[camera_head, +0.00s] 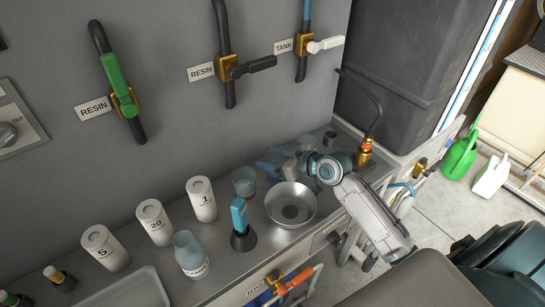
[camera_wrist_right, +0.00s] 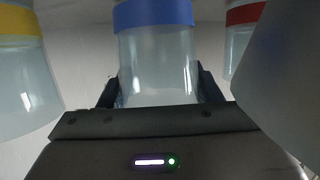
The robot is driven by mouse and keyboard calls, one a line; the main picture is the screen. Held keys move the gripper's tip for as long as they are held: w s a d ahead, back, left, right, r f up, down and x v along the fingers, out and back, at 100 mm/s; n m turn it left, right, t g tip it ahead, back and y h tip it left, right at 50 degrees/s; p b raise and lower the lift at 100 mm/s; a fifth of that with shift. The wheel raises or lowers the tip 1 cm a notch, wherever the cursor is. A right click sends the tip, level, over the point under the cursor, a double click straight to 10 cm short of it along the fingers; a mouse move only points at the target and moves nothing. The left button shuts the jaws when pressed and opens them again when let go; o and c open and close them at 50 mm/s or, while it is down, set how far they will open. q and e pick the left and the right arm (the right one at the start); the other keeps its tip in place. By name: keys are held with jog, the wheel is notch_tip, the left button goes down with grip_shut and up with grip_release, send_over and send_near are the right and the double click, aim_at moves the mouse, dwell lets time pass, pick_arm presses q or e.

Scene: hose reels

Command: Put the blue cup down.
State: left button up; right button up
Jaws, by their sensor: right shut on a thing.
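In the wrist view, the blue cup (camera_wrist_right: 158,60) is clear with a wide blue band. It stands between the two dark fingers of my right gripper (camera_wrist_right: 158,90), which is shut on it. In the head view my right arm reaches over the counter, and my right gripper (camera_head: 288,165) is at the back, behind the metal bowl. It is small and partly hidden there; I cannot tell whether the cup touches the counter. My left gripper is not in view.
In the wrist view a yellow-banded cup (camera_wrist_right: 25,75) is left and a red-banded cup (camera_wrist_right: 238,35) right. On the counter are a metal bowl (camera_head: 291,216), white numbered canisters (camera_head: 201,199), a clear bottle (camera_head: 190,255) and a blue-handled tool (camera_head: 240,220). Valves line the wall.

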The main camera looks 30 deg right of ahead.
jog(key=shift+f, duration=0.15)
jog(key=o, duration=1)
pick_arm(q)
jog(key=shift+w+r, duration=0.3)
pick_arm(e)
jog(key=shift+d+r, duration=0.1)
jog(key=shift+r, duration=0.1)
jog(key=shift+v, duration=1.15)
jog(key=v, duration=0.5)
jog(key=shift+f, duration=0.1)
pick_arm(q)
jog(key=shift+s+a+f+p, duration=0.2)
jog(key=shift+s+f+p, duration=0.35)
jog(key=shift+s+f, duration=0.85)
pick_arm(e)
jog(key=shift+v, duration=2.3)
